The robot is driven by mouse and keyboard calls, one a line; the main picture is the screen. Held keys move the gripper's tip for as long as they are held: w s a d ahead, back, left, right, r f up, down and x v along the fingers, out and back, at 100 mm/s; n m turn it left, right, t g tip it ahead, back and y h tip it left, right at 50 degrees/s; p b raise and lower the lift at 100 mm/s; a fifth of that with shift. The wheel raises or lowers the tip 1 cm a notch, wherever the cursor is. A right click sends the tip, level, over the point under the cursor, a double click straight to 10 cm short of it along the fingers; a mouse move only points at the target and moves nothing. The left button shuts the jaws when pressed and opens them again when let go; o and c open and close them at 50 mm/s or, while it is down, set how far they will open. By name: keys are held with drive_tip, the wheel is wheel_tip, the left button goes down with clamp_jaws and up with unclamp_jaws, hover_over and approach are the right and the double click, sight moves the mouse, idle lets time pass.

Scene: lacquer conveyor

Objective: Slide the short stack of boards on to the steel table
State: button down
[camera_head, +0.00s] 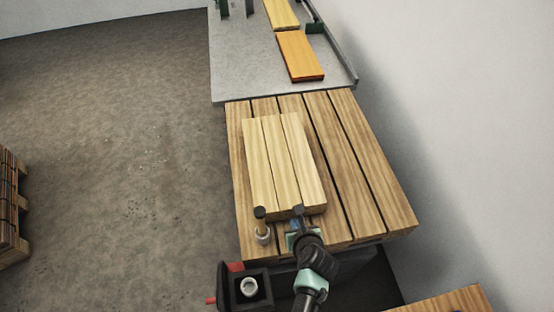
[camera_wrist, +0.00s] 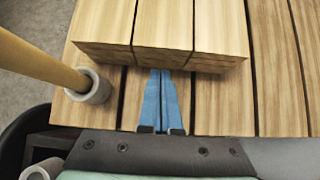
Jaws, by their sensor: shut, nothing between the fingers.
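The short stack of pale boards (camera_head: 284,160) lies on a slatted wooden surface (camera_head: 345,165), its boards side by side and lengthwise toward the steel table. The grey steel table (camera_head: 245,60) adjoins the far end of the slats. My gripper (camera_head: 296,213) is at the near end of the stack, low over the slats. In the wrist view its blue fingers (camera_wrist: 162,95) are together and empty, with their tips at the near face of the stack (camera_wrist: 165,25). I cannot tell whether they touch it.
An upright wooden-handled tool (camera_head: 261,222) in a grey ring stands left of my gripper. An orange board (camera_head: 300,55) and a yellow board (camera_head: 281,13) lie on the steel table. A pallet of stacked boards (camera_head: 12,205) stands at far left. A wall rises at right.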

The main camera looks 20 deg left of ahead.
drive_tip(key=shift+w+a, duration=0.15)
drive_tip(key=shift+w, duration=0.15)
